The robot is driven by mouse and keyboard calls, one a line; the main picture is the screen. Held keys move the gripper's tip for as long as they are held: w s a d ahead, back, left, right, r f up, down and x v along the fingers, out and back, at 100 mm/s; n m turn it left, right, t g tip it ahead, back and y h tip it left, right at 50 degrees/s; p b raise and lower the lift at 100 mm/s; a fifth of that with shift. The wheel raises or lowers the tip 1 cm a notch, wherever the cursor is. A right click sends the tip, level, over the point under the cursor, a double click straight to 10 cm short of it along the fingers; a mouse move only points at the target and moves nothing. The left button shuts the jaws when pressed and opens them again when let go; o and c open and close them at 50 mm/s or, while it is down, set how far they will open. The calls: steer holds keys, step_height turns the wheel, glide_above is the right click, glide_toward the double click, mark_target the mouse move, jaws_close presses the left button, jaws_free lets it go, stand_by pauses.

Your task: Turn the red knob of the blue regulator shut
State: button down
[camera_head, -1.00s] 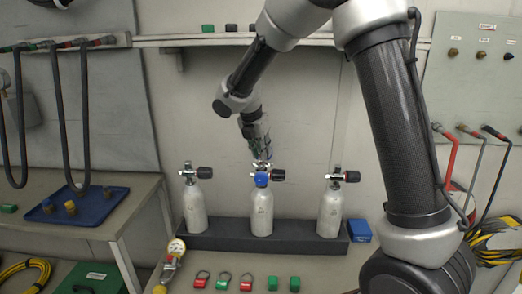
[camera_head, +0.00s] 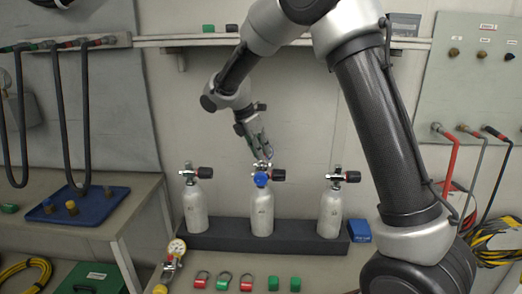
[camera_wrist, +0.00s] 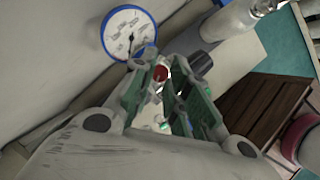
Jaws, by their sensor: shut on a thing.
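The blue regulator (camera_head: 261,180) sits on the valve of the middle white cylinder (camera_head: 262,214). Its round, blue-rimmed gauge with a white face (camera_wrist: 129,33) fills the upper left of the wrist view. The red knob (camera_wrist: 160,73) shows between the fingertips in the wrist view; in the head view my gripper mostly hides it. My gripper (camera_head: 262,160) reaches down to the regulator from above, tilted, and is shut on the red knob. It also shows in the wrist view (camera_wrist: 165,88), with green-lined fingers either side of the knob.
White cylinders with black valve knobs stand left (camera_head: 196,212) and right (camera_head: 330,214) in the dark rack (camera_head: 290,238). Padlocks and small red and green blocks lie in front. A blue box (camera_head: 360,231) is right of the rack. A shelf (camera_head: 290,41) runs above.

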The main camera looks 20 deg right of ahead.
steer(key=m+g, duration=0.1)
steer(key=m, duration=0.3)
steer(key=m+g, duration=0.1)
steer(key=m, duration=0.1)
steer(key=shift+w+g, duration=0.3)
steer(key=m+g, duration=0.1)
steer(key=m, duration=0.2)
steer(key=m+y, duration=0.1)
steer(key=m, duration=0.1)
steer(key=shift+w+d+m+g, duration=0.1)
steer(key=shift+w+m+g, duration=0.05)
steer(key=shift+m+g, duration=0.25)
steer(key=c, duration=1.3)
jaws_free()
steer(key=shift+c, duration=0.2)
